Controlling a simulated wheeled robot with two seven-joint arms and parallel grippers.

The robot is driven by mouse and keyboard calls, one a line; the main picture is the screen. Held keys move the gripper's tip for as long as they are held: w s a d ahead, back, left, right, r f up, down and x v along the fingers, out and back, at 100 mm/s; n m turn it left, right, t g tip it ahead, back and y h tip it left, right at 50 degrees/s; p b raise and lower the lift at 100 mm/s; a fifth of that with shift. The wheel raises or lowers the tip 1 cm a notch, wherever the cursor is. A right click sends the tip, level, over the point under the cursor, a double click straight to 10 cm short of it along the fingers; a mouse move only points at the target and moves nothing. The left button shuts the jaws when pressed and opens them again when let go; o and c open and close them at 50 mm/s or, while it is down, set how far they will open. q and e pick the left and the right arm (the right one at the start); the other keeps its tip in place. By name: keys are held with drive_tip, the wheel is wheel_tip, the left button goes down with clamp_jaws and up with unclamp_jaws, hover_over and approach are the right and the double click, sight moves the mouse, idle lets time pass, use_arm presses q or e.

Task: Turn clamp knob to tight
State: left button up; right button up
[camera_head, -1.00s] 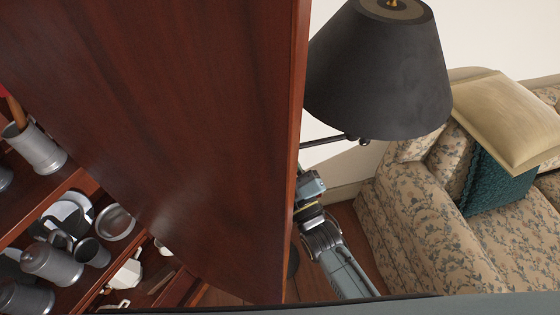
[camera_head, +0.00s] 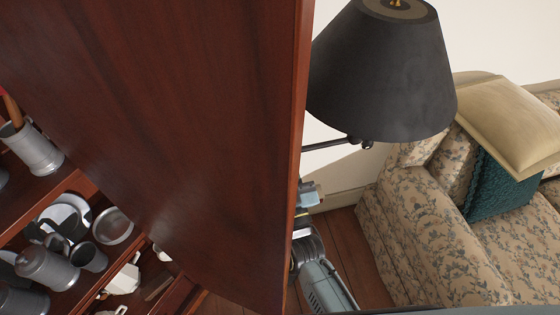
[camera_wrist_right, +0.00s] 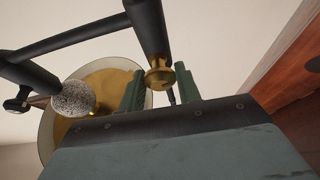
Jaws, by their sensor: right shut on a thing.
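In the right wrist view a brass knob (camera_wrist_right: 158,77) sits at the end of a black tube. My right gripper (camera_wrist_right: 160,71) has its two green fingers on either side of the knob and is shut on it. Which way the knob is turned cannot be read. In the head view the lamp's dark shade (camera_head: 382,75) and black arm (camera_head: 325,145) show right of a wooden panel. My right gripper (camera_head: 307,195) shows there below the lamp arm, partly hidden by the panel. The knob cannot be made out in that view. My left gripper is not in view.
The tall wooden panel (camera_head: 190,120) blocks much of the head view. Shelves with pewter mugs (camera_head: 45,265) stand at lower left, a floral sofa (camera_head: 425,240) at right. In the wrist view a speckled ball (camera_wrist_right: 73,98) and a brass disc (camera_wrist_right: 108,84) are near the fingers.

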idle(0.3)
drive_tip(key=o, duration=1)
drive_tip(key=shift+c, duration=0.2)
drive_tip(key=v, duration=0.7)
drive_tip(key=shift+s, duration=0.25)
drive_tip(key=shift+d+f, duration=0.1)
